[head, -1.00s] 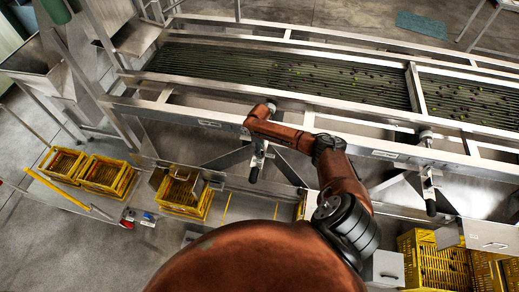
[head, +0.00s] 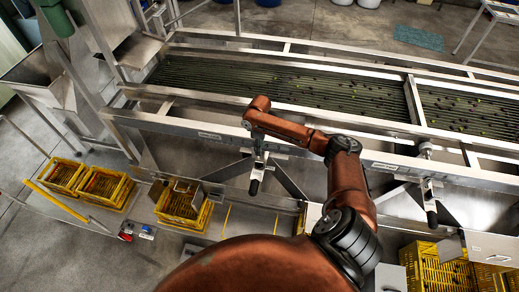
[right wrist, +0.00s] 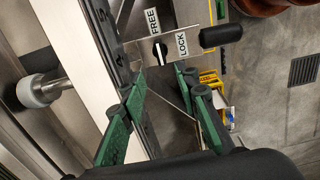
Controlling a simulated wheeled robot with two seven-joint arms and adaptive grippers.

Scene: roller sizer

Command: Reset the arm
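My right arm reaches over the near rail of the sizer, with its wrist (head: 257,112) above a metal lever with a black grip (head: 254,187). My right gripper (right wrist: 163,88) is open, its green-padded fingers apart with nothing seen between them. Past the fingertips, the right wrist view shows a plate marked FREE and LOCK with a small black pointer (right wrist: 160,52). A black handle (right wrist: 220,35) sticks out beside the plate, apart from the fingers. In the head view the wrist hides most of the gripper. My left gripper is not in view.
The roller bed (head: 300,82) carries scattered small olives behind the metal rail. A second lever (head: 431,205) hangs farther right. Yellow crates stand below at left (head: 105,186) and right (head: 440,268). A pale round knob (right wrist: 45,90) projects left of my fingers.

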